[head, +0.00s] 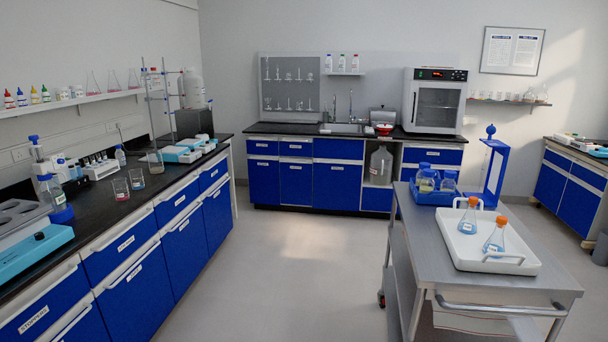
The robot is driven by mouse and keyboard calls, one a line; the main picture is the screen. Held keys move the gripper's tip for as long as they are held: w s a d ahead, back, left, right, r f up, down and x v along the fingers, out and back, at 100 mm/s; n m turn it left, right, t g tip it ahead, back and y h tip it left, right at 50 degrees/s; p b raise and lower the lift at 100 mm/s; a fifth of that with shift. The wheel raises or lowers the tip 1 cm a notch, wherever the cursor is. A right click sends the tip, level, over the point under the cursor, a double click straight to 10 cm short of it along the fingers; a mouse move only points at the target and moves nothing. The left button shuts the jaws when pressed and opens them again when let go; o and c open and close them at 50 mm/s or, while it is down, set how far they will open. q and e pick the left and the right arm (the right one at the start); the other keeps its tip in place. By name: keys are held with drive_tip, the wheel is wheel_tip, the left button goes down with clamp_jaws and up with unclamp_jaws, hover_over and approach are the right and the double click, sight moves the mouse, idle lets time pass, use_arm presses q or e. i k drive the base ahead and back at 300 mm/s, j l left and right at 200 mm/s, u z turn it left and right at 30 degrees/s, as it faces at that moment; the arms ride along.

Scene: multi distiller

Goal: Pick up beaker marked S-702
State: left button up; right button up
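Two small glass beakers stand side by side on the black left counter. The nearer beaker (121,189) holds a little reddish liquid and has a white label. The farther beaker (137,179) stands just right of it, also with a white label. The labels are too small to read, so I cannot tell which one, if either, is marked S-702. Neither of my grippers is in view.
The left counter (109,221) also holds a wash bottle (52,193), pipette rack and light-blue instruments. The middle floor (300,270) is clear.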

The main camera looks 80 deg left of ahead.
sight(120, 185)
drive_tip(key=u, duration=0.4)
drive_tip(key=j+u, duration=0.15)
drive_tip(key=u, duration=0.3)
drive_tip(key=j+u, duration=0.1)
drive_tip(key=u, duration=0.3)
drive_tip(key=j+u, duration=0.1)
drive_tip(key=u, duration=0.3)
drive_tip(key=j+u, duration=0.1)
drive_tip(key=u, duration=0.35)
drive_tip(key=i+j+u, duration=0.1)
drive_tip(key=j+u, duration=0.25)
drive_tip(key=i+j+u, duration=0.2)
drive_tip(key=j+u, duration=0.15)
drive_tip(key=i+j+u, duration=0.45)
drive_tip(key=j+u, duration=0.2)
drive_tip(key=i+j, duration=0.5)
drive_tip(key=i, duration=0.15)
drive_tip(key=k+u, duration=0.05)
